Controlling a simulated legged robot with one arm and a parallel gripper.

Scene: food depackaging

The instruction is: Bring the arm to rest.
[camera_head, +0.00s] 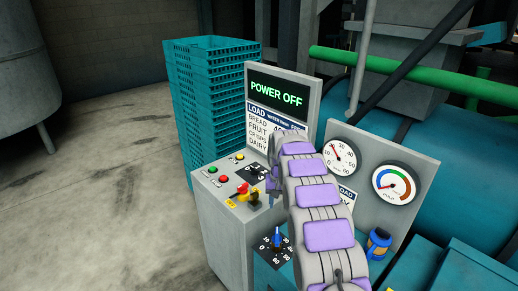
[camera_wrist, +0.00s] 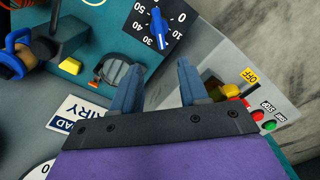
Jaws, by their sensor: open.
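My arm (camera_head: 322,225), grey with purple pads, reaches up from the bottom of the head view and bends over in front of the control console (camera_head: 225,225). In the wrist view my gripper (camera_wrist: 157,80) shows two blue-grey fingers spread apart with nothing between them. Beyond the fingers are a blue dial (camera_wrist: 158,28) with a numbered scale and a yellow switch handle (camera_wrist: 230,91) beside an OFF label. In the head view the gripper's fingertips are hard to make out against the console.
A screen (camera_head: 277,95) reads POWER OFF above a load chart. Two round gauges (camera_head: 340,157) (camera_head: 395,184) stand right of the arm. A blue-handled control (camera_head: 378,243) is at lower right. Stacked teal crates (camera_head: 205,105) stand behind. The floor (camera_head: 95,190) at left is clear.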

